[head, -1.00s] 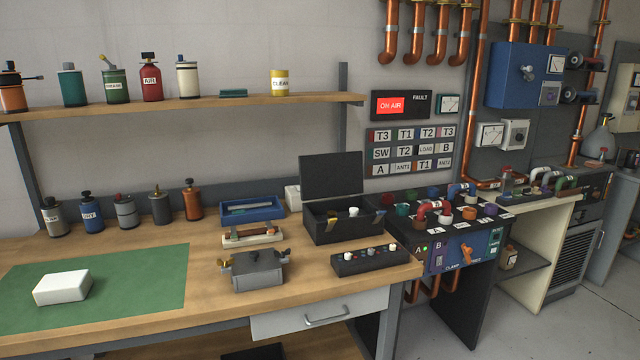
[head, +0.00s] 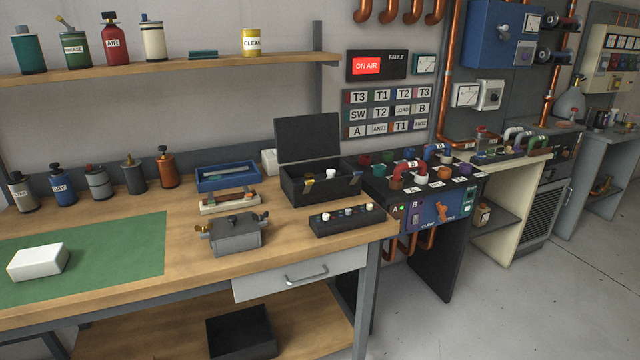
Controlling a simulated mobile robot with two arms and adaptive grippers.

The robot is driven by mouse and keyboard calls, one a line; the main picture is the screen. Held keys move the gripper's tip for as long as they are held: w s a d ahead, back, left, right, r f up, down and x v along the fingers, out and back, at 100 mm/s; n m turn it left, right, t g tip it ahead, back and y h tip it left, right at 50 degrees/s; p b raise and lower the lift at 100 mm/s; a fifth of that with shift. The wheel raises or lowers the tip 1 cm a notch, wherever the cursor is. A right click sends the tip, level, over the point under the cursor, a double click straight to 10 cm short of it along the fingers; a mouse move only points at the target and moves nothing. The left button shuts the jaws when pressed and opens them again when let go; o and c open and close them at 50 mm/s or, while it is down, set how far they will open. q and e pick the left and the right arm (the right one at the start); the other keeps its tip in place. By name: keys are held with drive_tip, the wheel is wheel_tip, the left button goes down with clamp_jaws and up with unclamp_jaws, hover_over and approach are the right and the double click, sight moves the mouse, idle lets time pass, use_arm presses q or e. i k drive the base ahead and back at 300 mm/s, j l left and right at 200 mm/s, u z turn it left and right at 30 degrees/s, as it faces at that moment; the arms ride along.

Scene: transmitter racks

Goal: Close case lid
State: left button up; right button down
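A black case (head: 322,192) stands at the back right of the wooden workbench. Its lid (head: 308,139) is raised upright at the back, so the case is open. A white item (head: 332,174) and a small yellowish part (head: 309,184) show at its opening; the rest of the inside is mostly hidden. Neither of my grippers shows in the head view.
A black strip with knobs (head: 347,220) lies in front of the case, and a grey metal box (head: 235,236) to its front left. A blue tray (head: 227,177) is left of the case. A patch panel with coloured pipe links (head: 420,180) stands right of the bench. The floor (head: 520,310) at the right is clear.

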sight(299, 138)
drive_tip(key=l+u, duration=0.15)
drive_tip(key=u, duration=0.15)
drive_tip(key=i+l+u, duration=0.1)
drive_tip(key=u, duration=0.2)
drive_tip(key=i+l+u, duration=0.15)
drive_tip(key=l+u, duration=0.2)
drive_tip(key=l, duration=0.9)
drive_tip(key=l+u, duration=0.35)
drive_tip(key=l, duration=0.85)
